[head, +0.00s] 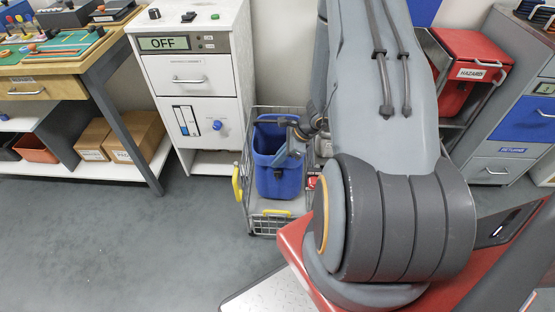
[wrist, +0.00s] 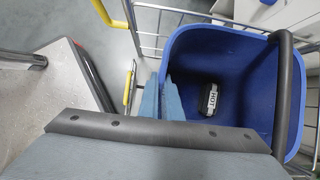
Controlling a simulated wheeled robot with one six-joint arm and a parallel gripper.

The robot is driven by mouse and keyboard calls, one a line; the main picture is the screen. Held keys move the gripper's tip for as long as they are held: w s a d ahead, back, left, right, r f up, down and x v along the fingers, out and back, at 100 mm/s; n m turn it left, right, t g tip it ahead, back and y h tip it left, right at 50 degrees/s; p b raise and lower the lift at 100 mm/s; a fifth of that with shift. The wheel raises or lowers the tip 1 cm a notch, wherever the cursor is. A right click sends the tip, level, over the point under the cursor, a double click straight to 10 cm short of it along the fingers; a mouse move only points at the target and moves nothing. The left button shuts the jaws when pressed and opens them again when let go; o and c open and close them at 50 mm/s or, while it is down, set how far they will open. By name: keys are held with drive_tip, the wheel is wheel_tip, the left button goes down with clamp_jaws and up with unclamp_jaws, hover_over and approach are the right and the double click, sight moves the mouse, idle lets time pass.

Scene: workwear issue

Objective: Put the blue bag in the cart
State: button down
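The blue bag (head: 277,178) is an open-topped tub with a dark handle, upright inside the wire cart (head: 262,232) in the head view. I cannot tell whether its bottom touches the cart floor. In the wrist view, the blue bag (wrist: 245,50) is seen from above, with a dark item labelled HOT (wrist: 209,99) inside. My gripper (wrist: 161,100) has its two blue-grey fingers close together at the bag's left rim, one on each side of the wall. In the head view, my gripper (head: 289,150) is at the bag's upper right edge.
A white cabinet (head: 195,80) with an OFF display stands behind the cart's left. A wooden workbench (head: 40,88) is at the far left. A red HAZARD bin (head: 473,73) and a grey RETURNS cabinet (head: 495,165) are at the right. The floor left of the cart is clear.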

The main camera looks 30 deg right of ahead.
drive_tip(key=shift+f+b, duration=0.35)
drive_tip(key=shift+f, duration=0.05)
drive_tip(key=c, duration=1.9)
unclamp_jaws()
